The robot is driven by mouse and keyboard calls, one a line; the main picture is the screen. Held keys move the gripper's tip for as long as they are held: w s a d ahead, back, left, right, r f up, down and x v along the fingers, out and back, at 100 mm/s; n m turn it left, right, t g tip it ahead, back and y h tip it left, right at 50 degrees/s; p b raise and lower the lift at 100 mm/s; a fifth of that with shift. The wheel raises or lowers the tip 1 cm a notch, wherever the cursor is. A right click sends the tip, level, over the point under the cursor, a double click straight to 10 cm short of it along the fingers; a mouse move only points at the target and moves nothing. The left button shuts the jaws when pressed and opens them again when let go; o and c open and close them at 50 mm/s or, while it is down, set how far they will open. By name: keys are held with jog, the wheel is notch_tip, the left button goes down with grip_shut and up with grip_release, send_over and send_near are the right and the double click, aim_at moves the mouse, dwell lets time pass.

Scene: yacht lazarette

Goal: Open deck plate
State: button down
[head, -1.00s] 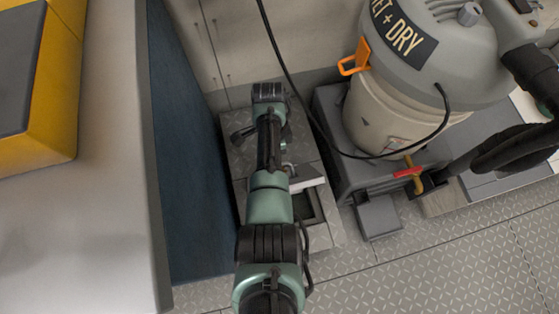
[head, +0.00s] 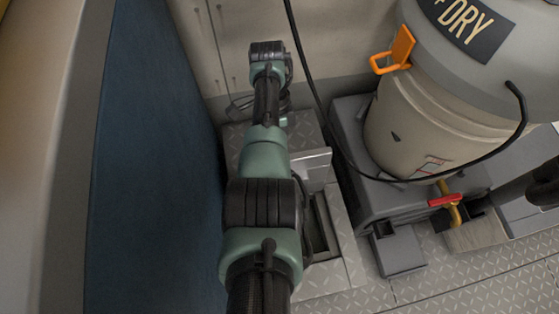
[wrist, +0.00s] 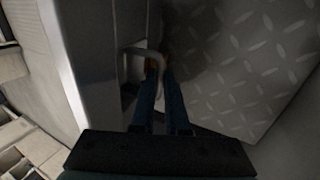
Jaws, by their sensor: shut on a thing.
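The deck plate (head: 313,166) is a pale grey slab, tilted up beside a dark rectangular opening (head: 320,222) in the tread-patterned floor. My arm hides part of both. In the wrist view, the blue fingers of my gripper (wrist: 158,72) are closed on a pale curved pull handle (wrist: 143,52) next to a dark recess in a grey panel (wrist: 92,55). In the head view my arm and wrist largely hide the fingers.
A wet-and-dry vacuum (head: 440,110) stands on a grey base (head: 350,150) at the right. Its black cable (head: 315,105) hangs near my arm. A dark blue panel (head: 150,150) bounds the left side. Tread flooring (head: 480,285) is open at lower right.

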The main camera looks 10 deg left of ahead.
jog(key=shift+f+g+b, duration=0.5)
jog(key=shift+b, duration=0.6)
jog(key=c, duration=0.9)
grip_release()
jog(key=shift+w+r, duration=0.1)
jog(key=shift+w+a+r, duration=0.1)
jog(key=shift+w+r, duration=0.05)
jog(key=shift+b+v, duration=1.65)
jog(key=shift+v, duration=1.95)
jog(key=shift+a, duration=0.1)
